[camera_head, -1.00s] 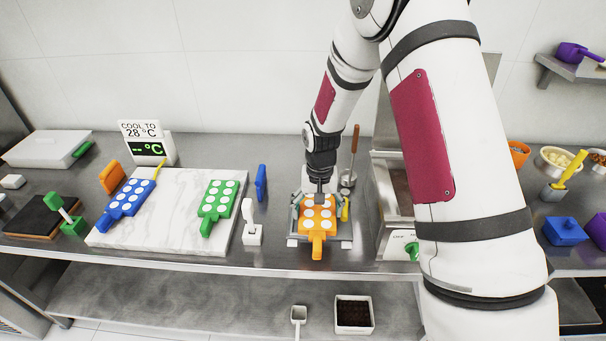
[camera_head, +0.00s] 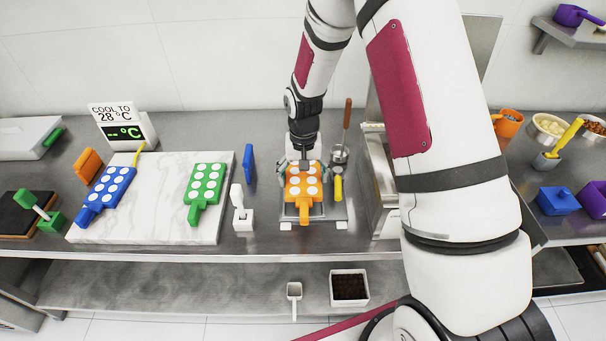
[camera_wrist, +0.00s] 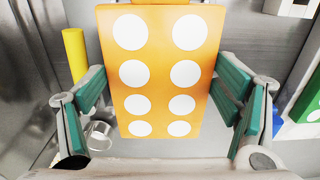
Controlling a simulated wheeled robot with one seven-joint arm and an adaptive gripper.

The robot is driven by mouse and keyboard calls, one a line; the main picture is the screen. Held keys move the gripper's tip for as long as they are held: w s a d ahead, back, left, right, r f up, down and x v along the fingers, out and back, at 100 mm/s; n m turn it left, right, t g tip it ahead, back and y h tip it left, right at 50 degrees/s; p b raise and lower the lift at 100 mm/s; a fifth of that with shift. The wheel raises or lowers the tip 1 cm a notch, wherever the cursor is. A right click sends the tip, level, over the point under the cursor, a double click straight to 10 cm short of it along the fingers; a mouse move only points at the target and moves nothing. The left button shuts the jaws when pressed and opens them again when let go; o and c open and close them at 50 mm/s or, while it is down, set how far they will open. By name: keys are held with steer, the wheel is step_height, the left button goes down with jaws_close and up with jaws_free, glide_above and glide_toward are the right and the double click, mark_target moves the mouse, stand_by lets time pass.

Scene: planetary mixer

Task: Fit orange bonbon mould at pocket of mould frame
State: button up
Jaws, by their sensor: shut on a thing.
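The orange bonbon mould (camera_head: 304,183), with rows of white round cavities and a handle pointing to the front, is in my gripper (camera_head: 303,165). In the wrist view the mould (camera_wrist: 160,75) lies between the green finger pads, held at its sides. The mould frame (camera_head: 330,213) is a grey metal tray on the counter with pale feet at its front corners. The mould is over the left part of the frame and hides much of it, including the pocket. I cannot tell whether the mould touches the frame.
A yellow-handled tool (camera_head: 338,187) and a ladle (camera_head: 340,153) are right of the mould. A white upright holder (camera_head: 241,210) and a blue scraper-like piece (camera_head: 249,163) are left. A marble slab (camera_head: 150,222) bears blue (camera_head: 106,194) and green (camera_head: 205,188) moulds. A steel machine (camera_head: 383,185) stands to the right.

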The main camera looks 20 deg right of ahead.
steer(key=shift+f+b, duration=0.5)
steer(key=shift+f, duration=1.7)
steer(key=shift+f, duration=0.8)
stand_by(1.8)
steer(key=o, duration=1.2)
step_height(320, 180, up, 12)
steer(key=shift+r, duration=0.1)
